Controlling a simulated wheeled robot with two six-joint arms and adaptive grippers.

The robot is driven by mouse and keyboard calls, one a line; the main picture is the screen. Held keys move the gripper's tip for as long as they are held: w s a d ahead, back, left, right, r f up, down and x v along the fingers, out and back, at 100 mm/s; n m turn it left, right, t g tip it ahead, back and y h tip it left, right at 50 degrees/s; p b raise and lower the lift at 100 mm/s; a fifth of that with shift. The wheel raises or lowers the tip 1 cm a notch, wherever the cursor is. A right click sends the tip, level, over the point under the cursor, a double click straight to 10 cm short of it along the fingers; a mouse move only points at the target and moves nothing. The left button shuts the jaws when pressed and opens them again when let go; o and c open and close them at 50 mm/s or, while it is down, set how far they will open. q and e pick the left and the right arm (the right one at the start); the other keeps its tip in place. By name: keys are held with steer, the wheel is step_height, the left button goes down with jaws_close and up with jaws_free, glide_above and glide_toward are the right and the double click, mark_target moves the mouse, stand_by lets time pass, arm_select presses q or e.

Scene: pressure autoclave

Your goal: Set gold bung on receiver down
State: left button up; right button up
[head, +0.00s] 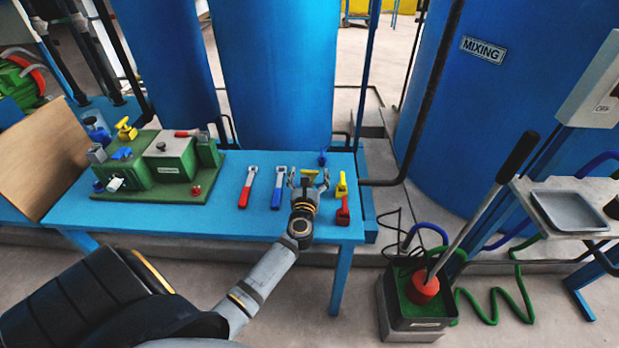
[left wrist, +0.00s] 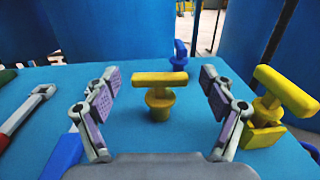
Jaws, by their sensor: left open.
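A gold T-handled bung (left wrist: 158,92) stands upright on the blue table (left wrist: 215,162), between the spread fingers of my left gripper (left wrist: 160,110) in the left wrist view. A gap shows on each side of it, so the fingers do not touch it. In the head view my left gripper (head: 308,180) is open over the table's right part, with the bung (head: 310,173) between its fingers. I cannot tell for sure which thing is the receiver; a green block assembly (head: 150,172) with a yellow T-handle stands on the table's left. My right gripper is not in view.
A yellow T-handled piece (left wrist: 270,110) stands close right of the gripper, a red piece (head: 343,212) nearer the edge, a blue plug (left wrist: 179,55) behind. Red-handled (head: 247,187) and blue-handled (head: 278,187) wrenches lie left. Blue tanks (head: 275,70) stand behind the table.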

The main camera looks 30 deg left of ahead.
arm_select(q)
steer(key=shift+w+a, duration=0.35)
steer(key=shift+w, duration=0.15)
steer(key=shift+r, duration=0.1)
steer(key=shift+c, duration=0.3)
steer(key=c, duration=1.2)
steer(key=shift+c, duration=0.2)
